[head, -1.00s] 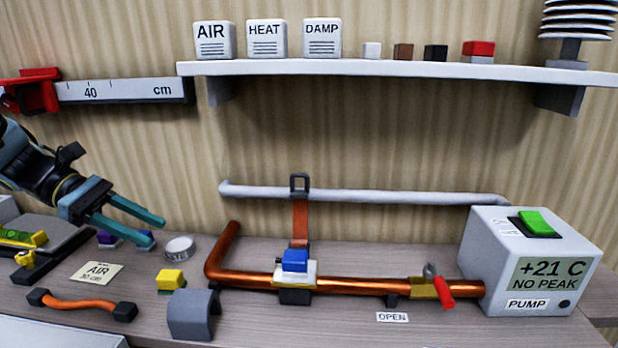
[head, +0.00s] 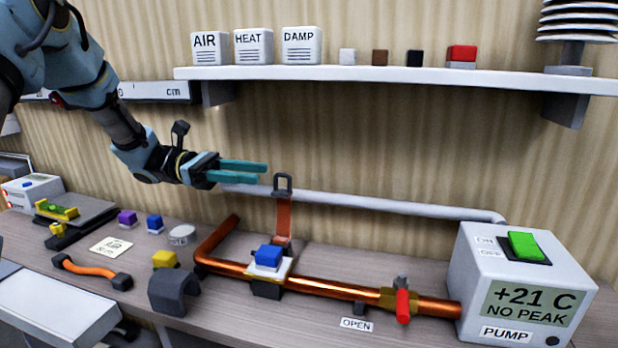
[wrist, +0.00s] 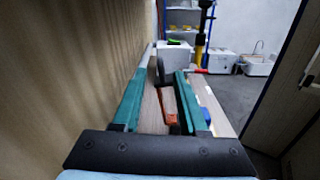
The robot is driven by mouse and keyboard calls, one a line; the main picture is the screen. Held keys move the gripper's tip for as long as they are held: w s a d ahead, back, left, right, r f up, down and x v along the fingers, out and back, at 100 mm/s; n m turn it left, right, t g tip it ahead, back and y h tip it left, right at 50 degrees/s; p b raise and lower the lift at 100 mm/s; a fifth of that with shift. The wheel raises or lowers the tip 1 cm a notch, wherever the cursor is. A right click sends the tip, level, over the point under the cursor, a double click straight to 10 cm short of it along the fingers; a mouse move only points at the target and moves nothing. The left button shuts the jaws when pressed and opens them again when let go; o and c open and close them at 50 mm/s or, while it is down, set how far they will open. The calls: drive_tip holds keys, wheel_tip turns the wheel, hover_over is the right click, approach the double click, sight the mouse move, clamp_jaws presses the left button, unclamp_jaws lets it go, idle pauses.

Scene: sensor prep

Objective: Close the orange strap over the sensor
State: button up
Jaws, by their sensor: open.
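A grey pipe (head: 380,205) runs along the wall behind the strap. The pump box (head: 525,290) and red-handled valve (head: 402,304) are at right. A shelf (head: 400,75) hangs above.

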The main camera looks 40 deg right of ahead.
sight(285, 175)
drive_tip(key=p+x, duration=0.2)
drive_tip(key=x, duration=0.7)
drive_tip(key=shift+s+d, duration=0.2)
drive_tip(key=shift+s, duration=0.1)
clamp_jaws()
drive_tip(key=shift+r, duration=0.1)
idle(0.9)
